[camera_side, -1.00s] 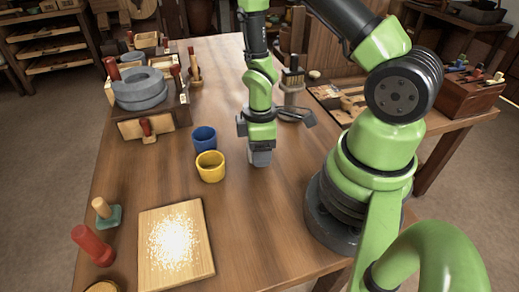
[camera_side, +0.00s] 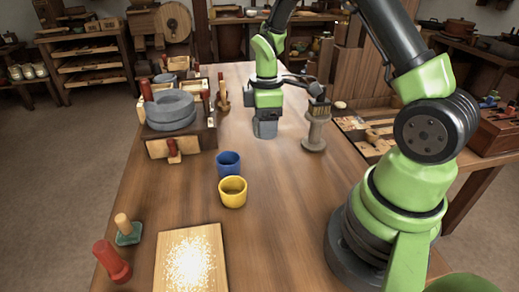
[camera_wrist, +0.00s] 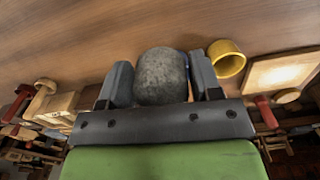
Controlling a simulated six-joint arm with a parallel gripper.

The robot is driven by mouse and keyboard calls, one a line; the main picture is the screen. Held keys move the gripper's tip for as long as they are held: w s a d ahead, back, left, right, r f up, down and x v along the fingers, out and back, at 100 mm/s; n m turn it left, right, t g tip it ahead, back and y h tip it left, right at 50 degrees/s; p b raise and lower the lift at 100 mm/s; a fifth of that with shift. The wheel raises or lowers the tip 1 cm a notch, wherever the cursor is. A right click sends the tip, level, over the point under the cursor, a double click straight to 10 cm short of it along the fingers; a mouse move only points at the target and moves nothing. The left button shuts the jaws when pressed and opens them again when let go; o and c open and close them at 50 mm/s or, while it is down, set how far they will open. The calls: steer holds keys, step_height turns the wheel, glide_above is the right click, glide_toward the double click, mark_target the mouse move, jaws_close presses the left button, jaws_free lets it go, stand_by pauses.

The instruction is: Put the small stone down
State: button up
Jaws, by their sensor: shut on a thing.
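My gripper (camera_side: 265,130) points down over the middle of the wooden table (camera_side: 290,215), beyond the blue and yellow cups and left of a pale turned post. In the wrist view my gripper (camera_wrist: 161,80) has its two dark fingers closed on the small stone (camera_wrist: 160,74), a rounded grey speckled lump that sticks out past the fingertips. In the side view I cannot clearly tell the stone from the grey fingers. Its height above the table is hard to judge.
A blue cup (camera_side: 229,162) and a yellow cup (camera_side: 233,192) stand nearer the side camera. A grey quern (camera_side: 171,113) sits in a wooden frame at the left. A flour-dusted board (camera_side: 191,262) lies in front. The post (camera_side: 316,130) stands to the right.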

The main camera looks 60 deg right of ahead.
steer(key=n, duration=0.1)
glide_above(259, 148)
step_height(259, 148, down, 10)
steer(key=shift+r, duration=0.2)
stand_by(0.3)
steer(key=shift+f, duration=0.15)
steer(key=o, duration=1.1)
